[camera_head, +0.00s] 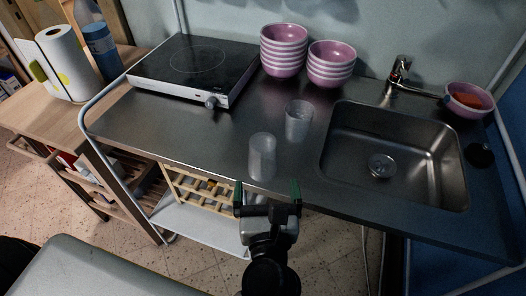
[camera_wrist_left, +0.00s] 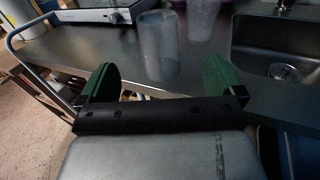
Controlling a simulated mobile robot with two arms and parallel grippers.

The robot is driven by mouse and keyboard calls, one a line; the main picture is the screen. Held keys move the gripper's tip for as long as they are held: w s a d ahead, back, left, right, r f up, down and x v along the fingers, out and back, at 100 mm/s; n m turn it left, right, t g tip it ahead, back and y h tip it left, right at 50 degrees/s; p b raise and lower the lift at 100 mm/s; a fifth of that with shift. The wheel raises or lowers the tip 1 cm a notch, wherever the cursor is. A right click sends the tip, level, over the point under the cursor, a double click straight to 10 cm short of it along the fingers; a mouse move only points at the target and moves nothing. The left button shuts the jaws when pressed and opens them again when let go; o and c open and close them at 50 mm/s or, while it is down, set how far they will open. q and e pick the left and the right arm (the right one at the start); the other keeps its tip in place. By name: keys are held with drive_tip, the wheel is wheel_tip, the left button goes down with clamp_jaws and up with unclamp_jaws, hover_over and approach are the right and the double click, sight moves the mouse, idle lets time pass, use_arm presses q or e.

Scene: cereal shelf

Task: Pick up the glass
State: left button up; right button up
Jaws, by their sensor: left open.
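Two clear glasses stand upright on the steel counter. The nearer glass (camera_head: 262,157) is close to the front edge, and the farther glass (camera_head: 298,121) stands behind it to the right, nearer the sink. My left gripper (camera_head: 268,190) is in front of the counter edge, just short of the nearer glass and not touching it. In the left wrist view the gripper (camera_wrist_left: 160,82) is open, its green fingers wide apart, with the nearer glass (camera_wrist_left: 158,46) beyond and between them. The farther glass (camera_wrist_left: 203,18) is cut off at the top there. My right gripper is not in view.
The sink (camera_head: 394,156) with its faucet (camera_head: 400,72) is to the right. A cooktop (camera_head: 190,66) and stacks of pink-striped bowls (camera_head: 284,50) stand at the back. A pink bowl (camera_head: 468,100) sits far right. The counter (camera_head: 150,125) is clear left of the glasses.

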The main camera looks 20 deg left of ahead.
sight(264, 160)
use_arm(q)
drive_tip(key=p+x, duration=0.1)
drive_tip(key=x, duration=0.4)
drive_tip(key=shift+w+a, duration=0.15)
drive_tip(key=shift+w, duration=0.05)
drive_tip(key=shift+w+a+r+p, duration=0.1)
drive_tip(key=shift+w+p, duration=0.25)
drive_tip(key=shift+p, duration=0.1)
drive_tip(key=p+x, duration=0.1)
drive_tip(key=x, duration=0.2)
drive_tip(key=shift+w+a, duration=0.2)
drive_tip(key=shift+w, duration=0.1)
drive_tip(key=shift+w+a, duration=0.2)
drive_tip(key=shift+w, duration=0.2)
drive_tip(key=shift+s, duration=0.1)
drive_tip(key=c, duration=1.2)
drive_tip(key=shift+o, duration=0.2)
